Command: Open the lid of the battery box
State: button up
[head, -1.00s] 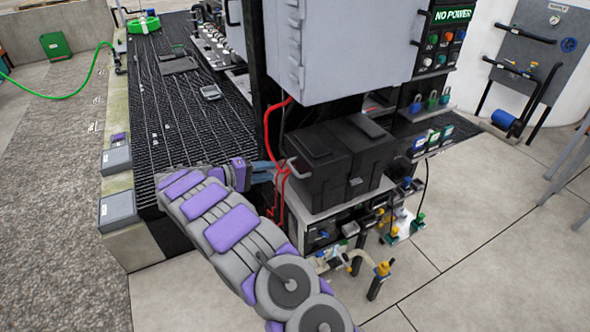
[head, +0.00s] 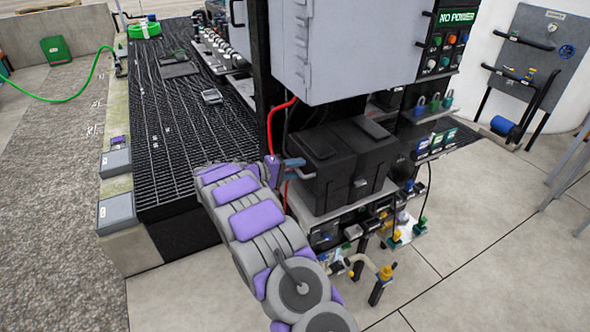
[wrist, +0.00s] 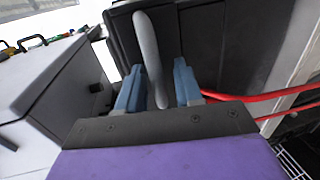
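The battery box (head: 335,180) is black and stands on a shelf under the grey cabinet. Its lid (head: 322,143) looks closed. A light grey handle (head: 302,174) sticks out of its left side. My gripper (head: 287,168) is at that handle, on the left of the box. In the wrist view, the blue fingertips of my gripper (wrist: 158,85) are apart, with the handle (wrist: 150,55) running between them. Gaps show beside the handle, so the fingers do not look closed on it. The dark box side (wrist: 220,45) is just beyond.
A red cable (head: 270,125) hangs left of the box, and red cables (wrist: 265,96) pass close to the right finger in the wrist view. The grey cabinet (head: 345,50) overhangs the box. Pipes and valves (head: 385,272) stand below. Open floor (head: 490,240) lies at right.

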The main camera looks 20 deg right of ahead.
jog(key=shift+a, duration=0.15)
jog(key=shift+c, duration=0.6)
jog(key=shift+s+d, duration=0.1)
jog(key=shift+d, duration=0.15)
grip_shut()
